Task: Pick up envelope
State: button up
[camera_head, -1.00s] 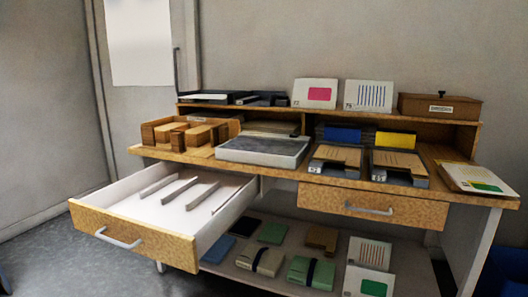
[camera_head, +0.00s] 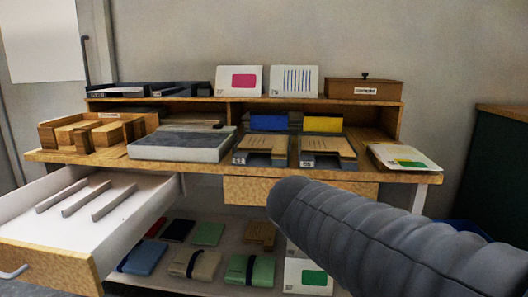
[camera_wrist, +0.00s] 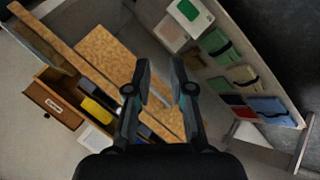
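Several flat white pieces look like envelopes, and I cannot tell which one the task names. A white envelope with a green and yellow print (camera_head: 403,158) lies at the right end of the tabletop. A white card with a pink panel (camera_head: 238,80) and one with blue stripes (camera_head: 294,81) stand on the upper shelf. A white card with a green panel (camera_head: 307,277) is on the lower shelf; it seems to show in the wrist view too (camera_wrist: 199,24). My gripper (camera_wrist: 162,82) is open and empty, apart from everything. The head view shows only my arm.
An open drawer (camera_head: 75,205) juts out at the left; the right drawer (camera_head: 240,190) is shut. Tied bundles (camera_head: 195,265) lie below. A dark cabinet (camera_head: 497,175) stands at right.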

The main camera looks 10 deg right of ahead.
jog(key=w+a+r+n+t+h+b, duration=0.1)
jog(key=w+a+r+n+t, duration=0.1)
jog(key=w, duration=0.5)
jog(key=w+a+r+n+t+h+b, duration=0.1)
jog(key=w+n+h+b, duration=0.1)
jog(key=w, duration=0.5)
jog(key=n+t+b, duration=0.2)
jog(key=n+t, duration=0.2)
jog(key=t, duration=0.2)
send_near(264, 160)
notch_tip(264, 160, up, 3)
jog(key=s+a, duration=0.2)
jog(key=s, duration=0.1)
jog(key=x, duration=0.8)
jog(key=shift+s+d+r+p, duration=0.1)
jog(key=shift+r+p, duration=0.05)
jog(key=shift+p, duration=0.15)
jog(key=shift+p+x, duration=0.35)
jog(key=shift+x, duration=2.55)
grip_shut()
